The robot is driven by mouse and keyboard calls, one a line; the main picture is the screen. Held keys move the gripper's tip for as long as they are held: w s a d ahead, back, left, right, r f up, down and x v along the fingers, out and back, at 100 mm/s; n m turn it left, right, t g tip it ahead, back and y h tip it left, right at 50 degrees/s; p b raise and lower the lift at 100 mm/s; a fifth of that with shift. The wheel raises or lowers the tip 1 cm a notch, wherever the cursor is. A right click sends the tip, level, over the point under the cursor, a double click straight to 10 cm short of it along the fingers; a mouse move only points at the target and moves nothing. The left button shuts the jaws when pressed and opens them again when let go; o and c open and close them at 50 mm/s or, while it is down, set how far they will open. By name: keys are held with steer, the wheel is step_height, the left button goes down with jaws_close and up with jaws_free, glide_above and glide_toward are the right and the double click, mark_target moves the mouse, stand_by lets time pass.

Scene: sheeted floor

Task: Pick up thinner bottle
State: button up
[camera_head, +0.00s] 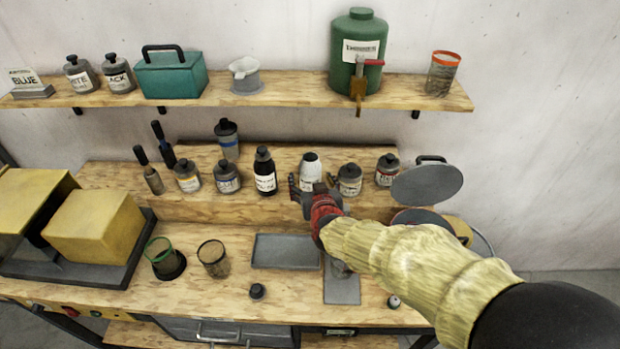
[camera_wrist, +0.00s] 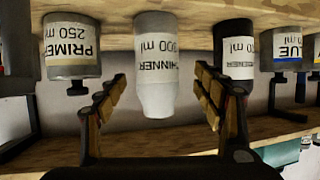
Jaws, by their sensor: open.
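A white-grey bottle labelled THINNER (camera_head: 310,166) stands on the low wooden riser at the back of the bench. In the wrist view, which is upside down, the same bottle (camera_wrist: 156,65) is in the middle. My gripper (camera_wrist: 160,85) is open, with one finger on each side of this bottle and a visible gap to it on both sides. In the head view my gripper (camera_head: 312,188) is in front of the bottle and hides its lower part. A black bottle (camera_wrist: 236,65) with a similar, partly hidden label stands close beside one finger.
The black bottle (camera_head: 265,172) and a primer can (camera_head: 349,180) flank the white bottle closely. Several other cans and bottles line the riser. A shelf (camera_head: 290,88) runs above. A grey tray (camera_head: 286,251) lies on the bench in front.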

mark_target(312, 178)
steer(key=x, duration=0.2)
steer(key=b+x, duration=0.1)
steer(key=shift+w+d, duration=0.15)
steer(key=shift+w, duration=0.3)
steer(key=shift+w+f, duration=0.2)
steer(key=shift+w, duration=0.35)
steer(key=shift+c, duration=0.2)
steer(key=shift+r, duration=0.1)
steer(key=c, duration=1.6)
